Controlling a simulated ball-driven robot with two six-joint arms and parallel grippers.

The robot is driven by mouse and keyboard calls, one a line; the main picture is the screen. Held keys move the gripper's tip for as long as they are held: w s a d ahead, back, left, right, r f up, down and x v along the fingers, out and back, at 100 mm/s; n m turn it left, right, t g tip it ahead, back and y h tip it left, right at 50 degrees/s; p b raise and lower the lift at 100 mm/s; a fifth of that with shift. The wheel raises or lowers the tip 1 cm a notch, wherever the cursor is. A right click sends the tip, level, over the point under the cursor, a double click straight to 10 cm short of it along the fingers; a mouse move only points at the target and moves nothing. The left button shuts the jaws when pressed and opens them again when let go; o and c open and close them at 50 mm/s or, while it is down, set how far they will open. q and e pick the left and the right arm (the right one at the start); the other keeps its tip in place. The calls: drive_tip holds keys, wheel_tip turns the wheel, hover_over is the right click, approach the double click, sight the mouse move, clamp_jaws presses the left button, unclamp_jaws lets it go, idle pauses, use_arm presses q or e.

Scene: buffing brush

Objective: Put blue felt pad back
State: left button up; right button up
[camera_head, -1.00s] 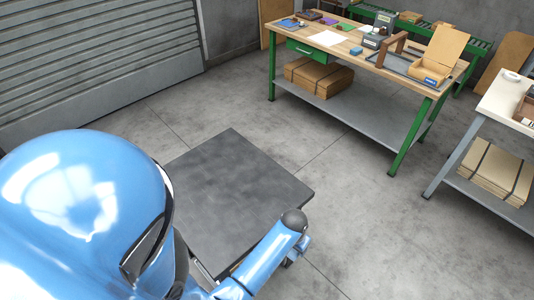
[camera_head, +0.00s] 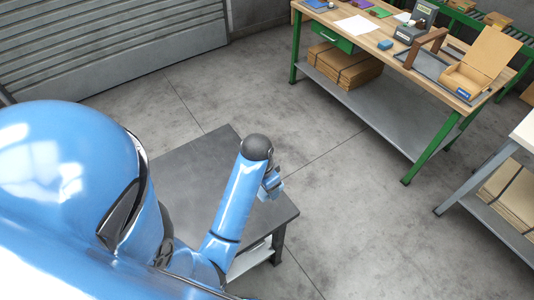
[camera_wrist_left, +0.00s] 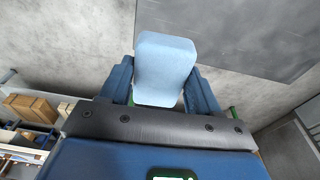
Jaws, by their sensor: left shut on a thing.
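My left gripper (camera_wrist_left: 161,88) is shut on the blue felt pad (camera_wrist_left: 165,68), a pale blue block with rounded corners held between its two dark blue fingers. In the head view my left gripper (camera_head: 272,183) is small and partly behind my own arm, beside the dark low table's right edge. The pad is hard to make out there. My right gripper is not in view.
A dark-topped low table (camera_head: 190,175) stands close in front of me. The wooden workbench (camera_head: 385,62) at the back right carries a small blue block (camera_head: 385,44), white paper (camera_head: 353,25), and an open cardboard box (camera_head: 478,76). Clear concrete floor lies between them.

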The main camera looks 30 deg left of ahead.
sight(268, 214)
use_arm(q)
drive_tip(key=shift+a+r, duration=0.25)
drive_tip(key=shift+r, duration=0.15)
wheel_tip(268, 214, down, 19)
drive_tip(key=shift+d, duration=0.1)
idle(0.4)
drive_tip(key=shift+f, duration=0.15)
drive_tip(key=o, duration=1.1)
